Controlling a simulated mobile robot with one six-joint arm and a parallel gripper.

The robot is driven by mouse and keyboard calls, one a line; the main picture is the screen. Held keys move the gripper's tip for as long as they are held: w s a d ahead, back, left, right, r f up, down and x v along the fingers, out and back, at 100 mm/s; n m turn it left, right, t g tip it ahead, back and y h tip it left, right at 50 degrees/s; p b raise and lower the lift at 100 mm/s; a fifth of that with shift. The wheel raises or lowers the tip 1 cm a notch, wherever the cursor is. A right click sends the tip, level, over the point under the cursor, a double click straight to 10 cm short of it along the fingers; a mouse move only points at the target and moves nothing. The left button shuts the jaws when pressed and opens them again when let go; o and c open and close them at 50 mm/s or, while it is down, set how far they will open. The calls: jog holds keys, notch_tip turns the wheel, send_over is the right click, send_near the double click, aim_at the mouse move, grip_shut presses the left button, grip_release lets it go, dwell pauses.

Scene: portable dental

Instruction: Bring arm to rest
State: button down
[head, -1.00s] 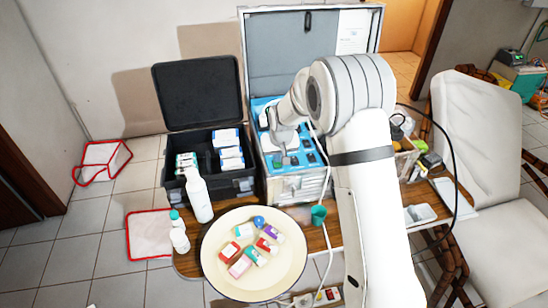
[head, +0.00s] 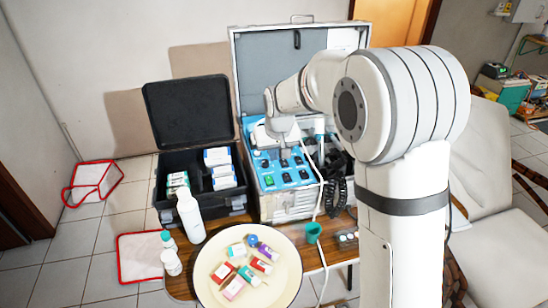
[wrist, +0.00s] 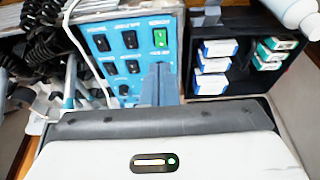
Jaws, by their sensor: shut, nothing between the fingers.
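My arm reaches from the right over the open dental unit, whose blue control panel (head: 300,178) carries several dark switches. My gripper (head: 285,158) is shut and empty, just above or in front of the panel. I cannot tell whether it touches it. In the wrist view my gripper (wrist: 159,82) points at the lower part of the blue panel (wrist: 130,67). A green-lit switch (wrist: 160,38) shows at the panel's upper right there.
An open black case (head: 200,205) with small boxes stands left of the unit. A white bottle (head: 190,217) stands before it. A round cream tray (head: 285,287) holds several small boxes. Black coiled hoses (wrist: 40,30) and a white cable lie beside the panel. A chair stands at right.

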dwell(0.3)
jog(key=s+d+r+m, duration=0.1)
jog(key=s+d+r, duration=0.1)
jog(key=s+d, duration=0.4)
jog(key=s+d+r+m, duration=0.1)
jog(key=s+d, duration=0.5)
jog(key=s, duration=0.8)
jog(key=s+d+r+m+h, duration=0.1)
jog(key=s+d+r, duration=0.2)
jog(key=s+d, duration=0.3)
jog(key=s, duration=0.4)
jog(key=shift+s+d+m, duration=0.15)
jog(key=shift+d+m, duration=0.15)
jog(key=shift+d, duration=0.1)
